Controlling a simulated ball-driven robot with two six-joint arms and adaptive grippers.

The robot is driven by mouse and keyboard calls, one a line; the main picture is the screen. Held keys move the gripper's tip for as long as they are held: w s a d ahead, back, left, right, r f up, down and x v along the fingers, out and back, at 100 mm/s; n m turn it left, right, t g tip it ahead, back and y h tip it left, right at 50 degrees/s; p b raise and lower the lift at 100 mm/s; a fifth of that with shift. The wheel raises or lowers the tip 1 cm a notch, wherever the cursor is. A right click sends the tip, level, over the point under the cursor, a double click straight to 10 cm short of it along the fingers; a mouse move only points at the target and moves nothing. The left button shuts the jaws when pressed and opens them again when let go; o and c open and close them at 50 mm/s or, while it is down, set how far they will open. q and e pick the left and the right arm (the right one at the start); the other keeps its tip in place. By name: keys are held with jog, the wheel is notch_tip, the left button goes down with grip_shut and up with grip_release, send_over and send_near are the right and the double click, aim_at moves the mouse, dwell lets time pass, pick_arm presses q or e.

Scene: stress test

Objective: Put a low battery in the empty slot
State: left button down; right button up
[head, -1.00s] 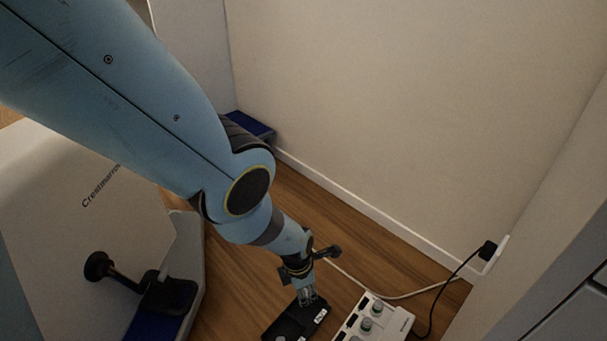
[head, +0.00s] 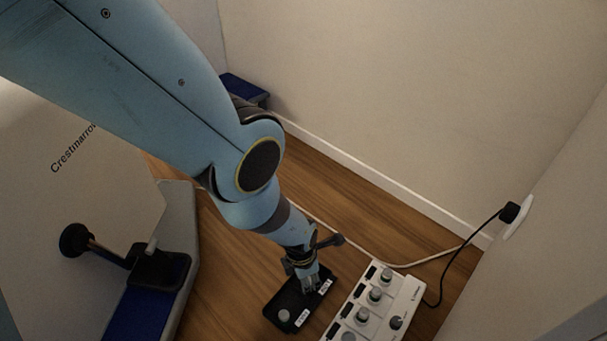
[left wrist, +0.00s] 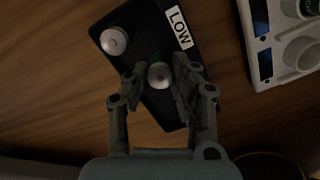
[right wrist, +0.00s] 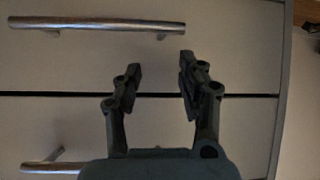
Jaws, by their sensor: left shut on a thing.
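A black tray (head: 272,311) with white labels lies on the wooden floor; one label reads LOW (left wrist: 178,27) in the left wrist view. My left gripper (head: 311,285) points down over the tray, shut on a battery (left wrist: 160,75) with a silver top and a green side. A second battery (left wrist: 113,41) stands in the tray, and shows in the head view (head: 284,315). The white charger (head: 409,296) stands right of the tray with several batteries and a dial (head: 396,322). In the left wrist view, a round slot (left wrist: 301,54) looks empty. My right gripper (right wrist: 156,82) is open and empty.
A black cable runs from the charger side to a wall plug (head: 511,212). A pale cable (head: 425,261) crosses the floor. A drawer front with bar handles (right wrist: 95,25) faces my right gripper. A grey-and-blue platform with a clamp (head: 160,270) is at left.

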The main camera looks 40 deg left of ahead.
pick_arm(q)
jog(key=shift+d+f, duration=0.1)
jog(key=shift+f, duration=0.3)
pick_arm(e)
jog(key=shift+s+a+f+t, duration=0.15)
jog(key=shift+s+a+t, duration=0.15)
jog(key=shift+a+t, duration=0.15)
jog(key=shift+w+r, duration=0.25)
jog(key=shift+w, duration=0.1)
pick_arm(q)
jog(key=shift+f, duration=0.15)
pick_arm(e)
jog(key=shift+w+r+t, duration=0.15)
jog(key=shift+t, duration=0.1)
pick_arm(q)
jog(key=c, duration=1.1)
grip_release()
pick_arm(e)
jog(key=shift+w+r, duration=0.15)
jog(key=shift+r, duration=0.05)
